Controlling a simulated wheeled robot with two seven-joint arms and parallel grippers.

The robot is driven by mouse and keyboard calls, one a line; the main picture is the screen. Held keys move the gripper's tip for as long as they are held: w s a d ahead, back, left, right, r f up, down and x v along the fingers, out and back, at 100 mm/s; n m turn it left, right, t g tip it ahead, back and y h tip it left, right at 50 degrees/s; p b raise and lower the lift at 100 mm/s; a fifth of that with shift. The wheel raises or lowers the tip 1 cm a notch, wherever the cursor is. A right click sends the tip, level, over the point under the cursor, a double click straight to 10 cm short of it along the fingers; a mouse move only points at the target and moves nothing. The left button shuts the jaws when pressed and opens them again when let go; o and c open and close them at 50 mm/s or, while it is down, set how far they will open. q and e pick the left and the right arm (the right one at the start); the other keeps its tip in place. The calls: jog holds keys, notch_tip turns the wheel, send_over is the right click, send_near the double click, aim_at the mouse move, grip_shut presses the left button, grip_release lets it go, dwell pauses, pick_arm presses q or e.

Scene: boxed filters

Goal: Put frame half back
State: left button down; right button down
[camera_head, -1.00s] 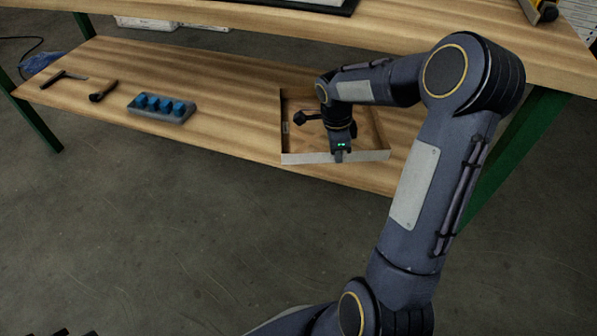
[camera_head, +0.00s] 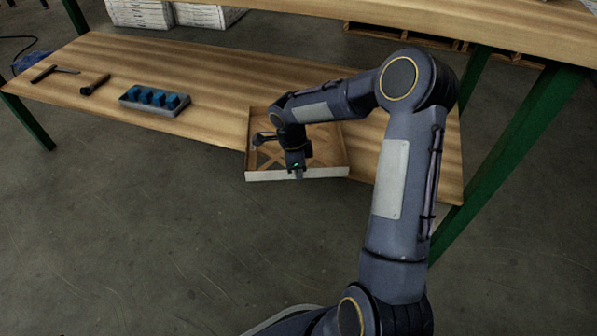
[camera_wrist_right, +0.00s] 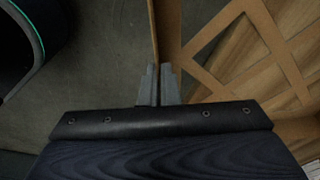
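The frame half (camera_head: 258,175) is a shallow brown tray with a white front wall and crossing struts inside. It lies on the lower wooden shelf (camera_head: 210,132), its front left corner jutting past the shelf's front edge. In the head view my right gripper (camera_head: 297,174) points down at the middle of the front wall. In the right wrist view my right gripper's fingers (camera_wrist_right: 160,72) are close together on the frame's thin wall, with the struts of the frame half (camera_wrist_right: 235,40) to the right. The forearm hides part of the frame's back. My left gripper is not in view.
A grey block with blue knobs (camera_head: 155,99) and two dark tools (camera_head: 94,84) lie on the shelf's left part. Green legs (camera_head: 500,160) stand at the right. The floor (camera_head: 130,240) in front is clear.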

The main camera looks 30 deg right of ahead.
jog(key=shift+r, duration=0.1)
jog(key=c, duration=1.7)
grip_release()
